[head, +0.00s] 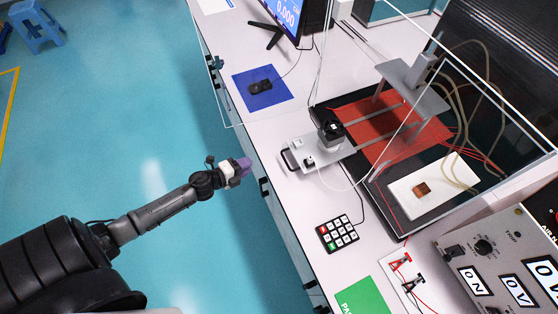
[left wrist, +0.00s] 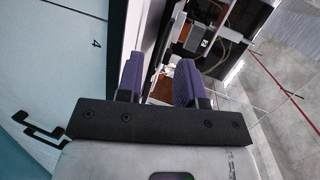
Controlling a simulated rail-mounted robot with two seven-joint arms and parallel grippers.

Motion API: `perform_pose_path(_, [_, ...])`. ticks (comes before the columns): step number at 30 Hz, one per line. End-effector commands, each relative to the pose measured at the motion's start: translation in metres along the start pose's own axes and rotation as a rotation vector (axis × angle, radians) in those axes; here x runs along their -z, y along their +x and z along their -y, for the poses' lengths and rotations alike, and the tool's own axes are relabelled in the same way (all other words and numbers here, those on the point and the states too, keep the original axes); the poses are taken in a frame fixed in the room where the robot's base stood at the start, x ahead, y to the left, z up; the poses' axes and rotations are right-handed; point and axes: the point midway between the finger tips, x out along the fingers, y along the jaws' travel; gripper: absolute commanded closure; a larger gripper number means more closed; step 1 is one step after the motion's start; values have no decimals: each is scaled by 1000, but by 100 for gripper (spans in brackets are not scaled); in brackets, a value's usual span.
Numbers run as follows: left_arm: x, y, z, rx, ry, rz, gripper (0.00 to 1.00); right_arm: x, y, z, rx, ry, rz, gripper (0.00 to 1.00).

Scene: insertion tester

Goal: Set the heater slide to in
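The heater slide (head: 326,157) is a light grey plate with a dark-edged handle (head: 291,159) at its left end. It stands out to the left of the red-orange platform, towards the bench's front edge, on two rails that run under the press frame. A dark cylindrical part (head: 331,134) sits on it. My left gripper (head: 247,164), with purple fingers, is left of the handle, just off the bench edge and apart from it. In the left wrist view its two fingers (left wrist: 158,82) stand apart with nothing between them. My right gripper is not in view.
A clear-walled enclosure with a grey press frame (head: 413,88) and hoses stands behind the slide. A keypad (head: 337,233), a green card (head: 362,298) and a control box (head: 500,262) lie nearer. A blue mat (head: 263,97) and monitor are farther back. Bench around the handle is clear.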

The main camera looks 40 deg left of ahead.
Motion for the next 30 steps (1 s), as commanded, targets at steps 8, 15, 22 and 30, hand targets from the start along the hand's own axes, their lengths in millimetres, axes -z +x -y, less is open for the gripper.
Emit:
perform_pose_path(8, [34,-2,8,55,74,-201,66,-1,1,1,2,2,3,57])
perform_pose_path(15, [39,23,10,61,95,-206,66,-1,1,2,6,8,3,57])
perform_pose_path(22, [48,66,12,61,93,-204,66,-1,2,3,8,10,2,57])
perform_pose_path(30, [57,107,14,60,92,-204,66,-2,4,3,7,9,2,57])
